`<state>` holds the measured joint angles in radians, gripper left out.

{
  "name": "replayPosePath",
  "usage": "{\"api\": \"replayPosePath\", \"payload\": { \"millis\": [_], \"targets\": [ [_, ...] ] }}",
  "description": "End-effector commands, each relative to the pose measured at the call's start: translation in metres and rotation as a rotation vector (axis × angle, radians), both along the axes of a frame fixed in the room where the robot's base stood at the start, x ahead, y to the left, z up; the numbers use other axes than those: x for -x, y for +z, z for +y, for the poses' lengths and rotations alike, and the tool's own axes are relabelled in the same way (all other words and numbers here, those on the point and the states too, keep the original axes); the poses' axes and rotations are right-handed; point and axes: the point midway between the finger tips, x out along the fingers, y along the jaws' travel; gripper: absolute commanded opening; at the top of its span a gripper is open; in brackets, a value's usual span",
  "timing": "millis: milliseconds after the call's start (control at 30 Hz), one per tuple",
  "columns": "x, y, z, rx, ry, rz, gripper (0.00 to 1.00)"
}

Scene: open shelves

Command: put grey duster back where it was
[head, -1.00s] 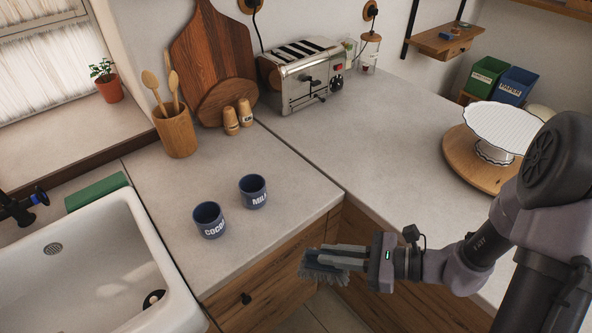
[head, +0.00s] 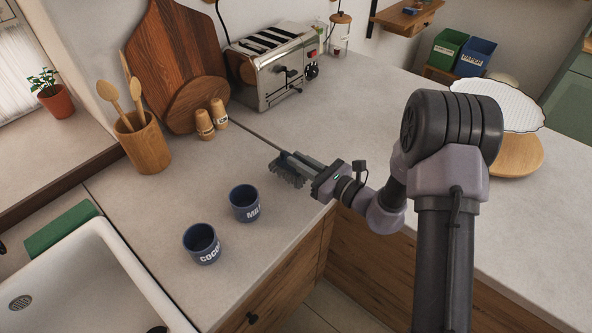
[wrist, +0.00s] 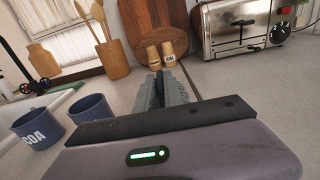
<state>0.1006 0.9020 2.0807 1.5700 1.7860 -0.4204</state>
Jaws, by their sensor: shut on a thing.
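The blue COCOA cup (head: 202,244) stands left of the gripper near the sink (head: 120,280). The toaster (head: 270,65), two wooden shakers (head: 212,119), utensil holder (head: 145,145) and cutting boards (head: 165,60) line the back. The cake stand (head: 497,105) is at right.

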Motion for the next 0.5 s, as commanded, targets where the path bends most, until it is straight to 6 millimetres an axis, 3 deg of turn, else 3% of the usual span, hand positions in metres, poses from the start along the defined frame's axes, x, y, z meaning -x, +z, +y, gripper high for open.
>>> {"api": "replayPosePath", "payload": {
  "millis": [133, 300, 500],
  "targets": [
    [-0.011, -0.008, 0.007, -0.001, 0.000, 0.001, 0.00],
    [-0.011, -0.039, 0.007, 0.000, 0.000, 0.002, 0.00],
    [-0.011, -0.036, 0.007, 0.001, 0.000, 0.001, 0.00]
  ]
}}
